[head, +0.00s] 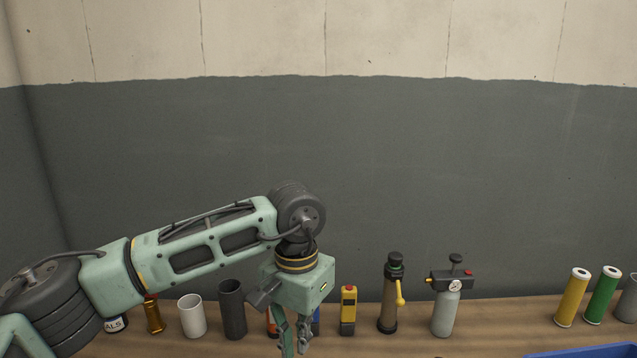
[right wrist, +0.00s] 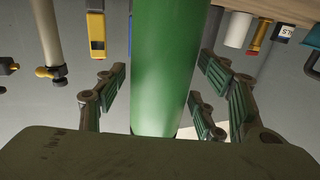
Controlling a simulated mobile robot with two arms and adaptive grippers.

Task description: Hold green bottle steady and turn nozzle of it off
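A tall green cylinder, likely the green bottle (right wrist: 160,65), fills the middle of the right wrist view. My right gripper (right wrist: 165,95) has its fingers on either side of it; a gap shows at the left, so it looks open around it. The nozzle is not visible in that view. In the head view my left gripper (head: 295,345) hangs fingers down in front of the shelf, its fingers apart and empty as far as I see. Its tips reach the bottom edge of the picture. My right gripper and the held-around bottle are outside the head view.
A blue edge (head: 590,351) shows lower right.

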